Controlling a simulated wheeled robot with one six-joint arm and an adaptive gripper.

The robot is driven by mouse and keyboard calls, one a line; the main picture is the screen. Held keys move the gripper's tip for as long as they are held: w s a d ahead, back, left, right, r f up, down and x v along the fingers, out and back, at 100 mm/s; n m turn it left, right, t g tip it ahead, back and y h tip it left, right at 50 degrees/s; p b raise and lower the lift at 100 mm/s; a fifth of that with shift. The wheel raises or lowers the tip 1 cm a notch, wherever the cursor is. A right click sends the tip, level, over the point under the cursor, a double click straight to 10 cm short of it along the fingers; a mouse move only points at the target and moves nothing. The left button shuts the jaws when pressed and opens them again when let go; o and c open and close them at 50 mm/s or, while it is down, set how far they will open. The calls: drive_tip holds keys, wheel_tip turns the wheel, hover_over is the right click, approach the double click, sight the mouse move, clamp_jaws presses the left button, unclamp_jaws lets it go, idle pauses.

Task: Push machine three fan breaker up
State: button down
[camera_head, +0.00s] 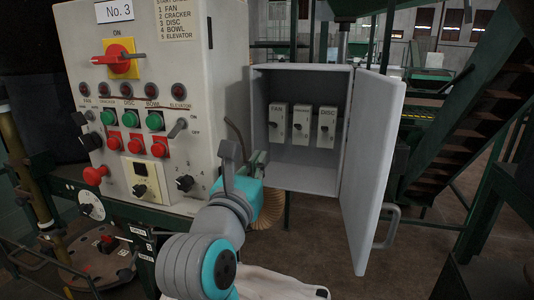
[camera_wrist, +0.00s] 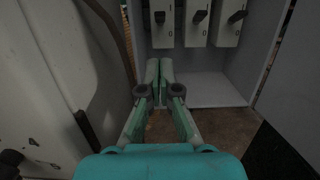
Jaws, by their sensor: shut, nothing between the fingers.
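The fan breaker (camera_head: 277,122) is the leftmost of three pale breakers inside an open grey box in the head view. Its dark lever (camera_wrist: 160,17) shows at the top of the wrist view, with a 0 mark below it; I cannot tell its exact setting. My gripper (camera_head: 261,159) is shut and empty, in front of the box's lower left side and below the fan breaker. In the wrist view the gripper (camera_wrist: 159,68) has its closed fingertips pointing at the box, below the fan breaker and apart from it.
The cracker breaker (camera_head: 301,125) and disc breaker (camera_head: 327,127) sit to the right. The box door (camera_head: 372,165) stands open on the right. The No. 3 control panel (camera_head: 190,75) stands close on the left. A dark cable (camera_wrist: 116,40) hangs left of the box.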

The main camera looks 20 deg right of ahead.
drive_tip(key=shift+s+a+r, duration=0.2)
drive_tip(key=shift+s+a, duration=0.25)
drive_tip(key=shift+s, duration=0.3)
drive_tip(key=shift+s+a+r, duration=0.15)
drive_tip(key=shift+s+a, duration=0.35)
drive_tip(key=shift+s, duration=0.2)
drive_tip(key=shift+s+a+r, duration=0.2)
drive_tip(key=shift+s+a, duration=0.25)
drive_tip(key=shift+s, duration=0.3)
